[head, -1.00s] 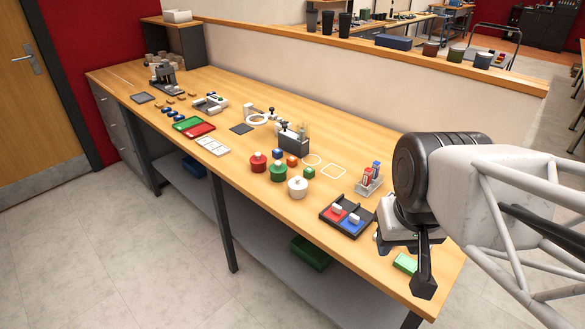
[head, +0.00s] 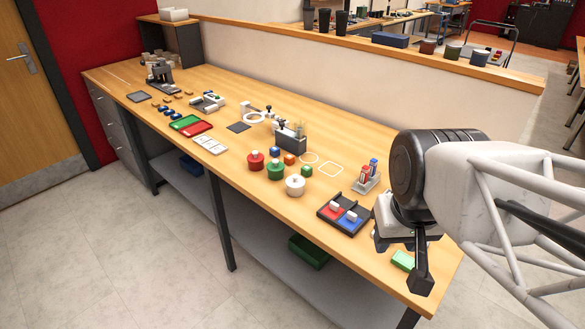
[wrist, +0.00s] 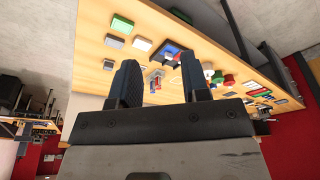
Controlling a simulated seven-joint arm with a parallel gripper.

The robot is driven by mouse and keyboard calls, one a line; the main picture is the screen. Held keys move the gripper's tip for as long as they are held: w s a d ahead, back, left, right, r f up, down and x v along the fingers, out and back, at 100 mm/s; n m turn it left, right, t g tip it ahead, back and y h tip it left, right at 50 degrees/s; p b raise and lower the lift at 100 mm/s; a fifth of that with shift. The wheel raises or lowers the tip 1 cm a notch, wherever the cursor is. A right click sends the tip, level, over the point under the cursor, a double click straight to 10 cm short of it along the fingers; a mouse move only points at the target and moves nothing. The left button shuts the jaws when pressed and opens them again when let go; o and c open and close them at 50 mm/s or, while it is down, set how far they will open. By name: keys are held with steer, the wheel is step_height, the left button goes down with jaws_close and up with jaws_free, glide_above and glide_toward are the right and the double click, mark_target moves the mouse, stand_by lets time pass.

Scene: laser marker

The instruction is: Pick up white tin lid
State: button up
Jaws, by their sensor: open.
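The white tin (head: 295,188) stands upright on the wooden workbench, with its white lid (head: 295,180) on top and a small knob on the lid. It is at the front right of a red tin (head: 255,162) and a green tin (head: 276,171), both lidded. My gripper (head: 405,262) hangs over the right end of the bench, well to the right of the white tin and apart from it. In the wrist view my gripper (wrist: 158,75) shows two dark fingers spread apart with nothing held between them. The tins look small and far off there.
A black tray (head: 328,213) with red and blue parts lies between the white tin and my gripper. A small rack (head: 367,178) stands behind it. A green block (head: 403,261) lies near the bench's right end. A dark grey holder (head: 291,138) stands behind the tins.

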stand_by(0.4)
steer(key=o, duration=1)
